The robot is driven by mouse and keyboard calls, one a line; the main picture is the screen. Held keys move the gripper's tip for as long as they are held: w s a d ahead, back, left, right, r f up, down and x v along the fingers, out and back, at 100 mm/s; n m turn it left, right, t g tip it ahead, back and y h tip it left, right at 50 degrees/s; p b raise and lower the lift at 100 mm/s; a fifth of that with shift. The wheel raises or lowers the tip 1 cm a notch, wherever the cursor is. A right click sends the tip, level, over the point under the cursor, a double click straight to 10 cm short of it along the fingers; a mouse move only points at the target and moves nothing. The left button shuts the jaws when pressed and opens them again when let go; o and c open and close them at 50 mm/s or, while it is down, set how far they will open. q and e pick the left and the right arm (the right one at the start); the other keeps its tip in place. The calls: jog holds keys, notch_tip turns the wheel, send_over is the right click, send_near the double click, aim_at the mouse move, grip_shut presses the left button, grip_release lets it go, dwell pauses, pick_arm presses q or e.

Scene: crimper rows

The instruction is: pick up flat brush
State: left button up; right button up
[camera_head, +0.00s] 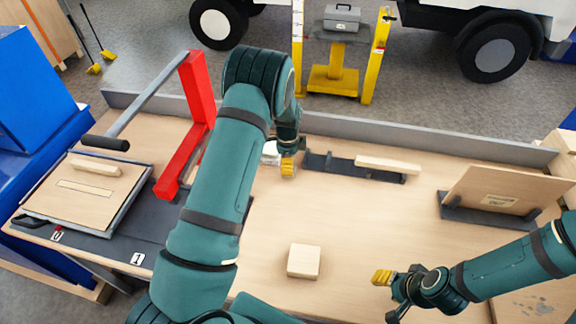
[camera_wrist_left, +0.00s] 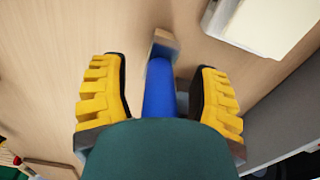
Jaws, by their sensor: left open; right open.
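In the left wrist view, a blue handle (camera_wrist_left: 160,92) with a brownish-grey squared end (camera_wrist_left: 164,44) lies between the two yellow fingers of my left gripper; it looks like the flat brush. The fingers stand apart, with a gap on each side of the handle. Its near part is hidden behind the green gripper body. In the head view my left gripper (camera_head: 288,167) is low over the middle back of the table, and I cannot make out the brush there. My right gripper (camera_head: 389,294) is open and empty at the front right.
A white object (camera_head: 270,152) lies beside my left gripper. A dark holder (camera_head: 325,162) with a wooden strip (camera_head: 388,164) is to its right. A wooden block (camera_head: 304,261) sits at the front middle. A red lever frame (camera_head: 200,95) stands left; a panel (camera_head: 508,190) leans right.

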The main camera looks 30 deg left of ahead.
pick_arm(q)
grip_shut()
dwell(0.3)
jog(key=shift+r, duration=0.1)
notch_tip(320, 180, up, 10)
jog(key=shift+f, duration=0.1)
dwell(0.4)
